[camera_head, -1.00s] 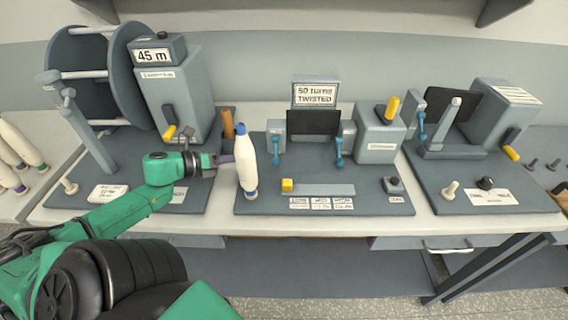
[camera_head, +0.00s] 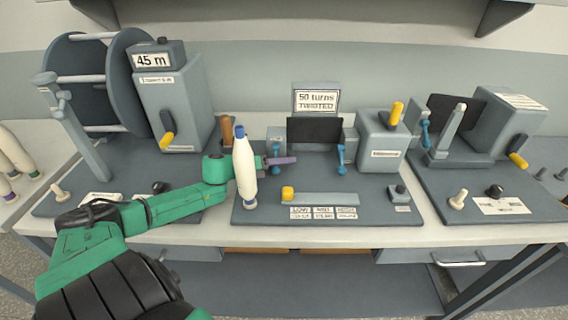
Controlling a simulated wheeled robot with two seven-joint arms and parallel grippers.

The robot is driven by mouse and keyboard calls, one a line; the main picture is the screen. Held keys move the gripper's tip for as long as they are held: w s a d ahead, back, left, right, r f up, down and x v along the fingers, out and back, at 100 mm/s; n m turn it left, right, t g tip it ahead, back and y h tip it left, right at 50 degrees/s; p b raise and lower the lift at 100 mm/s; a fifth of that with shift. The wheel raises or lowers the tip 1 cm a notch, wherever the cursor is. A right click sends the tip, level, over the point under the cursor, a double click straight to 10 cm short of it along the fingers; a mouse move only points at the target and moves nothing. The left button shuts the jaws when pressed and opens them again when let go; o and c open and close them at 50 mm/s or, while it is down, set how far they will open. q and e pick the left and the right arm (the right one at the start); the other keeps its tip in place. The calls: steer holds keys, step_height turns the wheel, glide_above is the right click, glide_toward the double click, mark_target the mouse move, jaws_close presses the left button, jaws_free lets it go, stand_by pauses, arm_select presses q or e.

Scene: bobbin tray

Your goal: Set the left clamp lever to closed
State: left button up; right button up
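The middle station has a left clamp (camera_head: 276,136), a grey block beside the dark panel. Its blue lever is mostly hidden behind my gripper, so its setting cannot be told. The right clamp's blue lever (camera_head: 341,158) hangs down in plain view. My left gripper (camera_head: 282,160) reaches in from the left, its purple fingertip just below the left clamp. Its fingers overlap in this view, so I cannot tell open from shut, nor whether it touches the lever. A white bobbin with blue ends (camera_head: 245,178) stands upright in front of the gripper. My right gripper is out of view.
A yellow knob (camera_head: 287,193) sits on a grey slide strip (camera_head: 325,199) at the front of the middle station. A "50 turns twisted" display (camera_head: 316,100) stands behind the panel. A reel stand is at left, and another clamp station at right.

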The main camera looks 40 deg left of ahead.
arm_select(q)
jaws_close()
stand_by(1.4)
